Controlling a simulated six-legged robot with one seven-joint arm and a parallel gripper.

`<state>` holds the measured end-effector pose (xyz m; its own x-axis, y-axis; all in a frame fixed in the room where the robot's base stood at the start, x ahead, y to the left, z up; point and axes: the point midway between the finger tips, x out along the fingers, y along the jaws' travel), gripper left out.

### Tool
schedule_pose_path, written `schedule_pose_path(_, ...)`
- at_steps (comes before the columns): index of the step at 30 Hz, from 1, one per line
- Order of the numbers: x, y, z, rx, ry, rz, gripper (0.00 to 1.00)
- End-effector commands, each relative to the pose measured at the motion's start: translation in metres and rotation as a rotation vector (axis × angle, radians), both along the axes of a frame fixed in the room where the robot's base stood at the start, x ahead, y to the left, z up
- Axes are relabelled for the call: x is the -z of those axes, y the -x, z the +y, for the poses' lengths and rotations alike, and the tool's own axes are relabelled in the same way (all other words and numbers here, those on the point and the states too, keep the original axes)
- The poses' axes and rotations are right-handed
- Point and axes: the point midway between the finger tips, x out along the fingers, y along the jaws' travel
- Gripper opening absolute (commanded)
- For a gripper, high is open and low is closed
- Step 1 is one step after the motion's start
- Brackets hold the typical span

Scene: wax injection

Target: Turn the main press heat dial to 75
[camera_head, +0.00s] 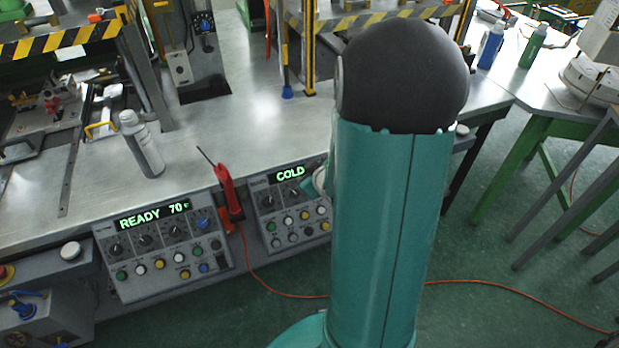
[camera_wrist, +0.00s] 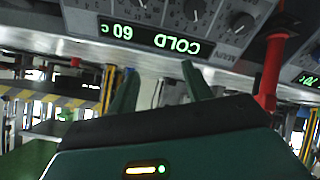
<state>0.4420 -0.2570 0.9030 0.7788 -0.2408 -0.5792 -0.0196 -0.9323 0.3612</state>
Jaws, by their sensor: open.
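The right-hand control panel (camera_head: 288,215) reads COLD, with the rest of its display hidden behind my arm. In the wrist view this panel shows upside down, its display (camera_wrist: 150,38) reading COLD 60 c; a small label beside it seems to start with MAIN. Black dials with white pointers, one of them a dial (camera_wrist: 195,8), sit beside the display. My gripper (camera_wrist: 159,70) is open and empty, its two green fingers apart in front of the panel. I see no finger touching a dial. In the head view my arm hides most of the gripper.
A left panel (camera_head: 165,248) reads READY 70 c. A red tool (camera_head: 227,190) with an orange cable hangs between the panels. Blue and green bottles stand at the back right.

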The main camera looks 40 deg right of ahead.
Motion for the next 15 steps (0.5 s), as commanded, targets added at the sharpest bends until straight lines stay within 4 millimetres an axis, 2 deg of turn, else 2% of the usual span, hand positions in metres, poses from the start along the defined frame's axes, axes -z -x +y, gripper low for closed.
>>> schedule_pose_path(1,0.021,0.010,-0.010,-0.004,-0.016,-0.020,0.49)
schedule_pose_path(6,0.067,0.035,-0.023,-0.040,-0.060,-0.154,0.49)
schedule_pose_path(12,0.104,0.076,-0.024,-0.027,-0.139,-0.368,0.49)
schedule_pose_path(15,0.114,0.097,-0.022,0.002,-0.175,-0.487,0.49)
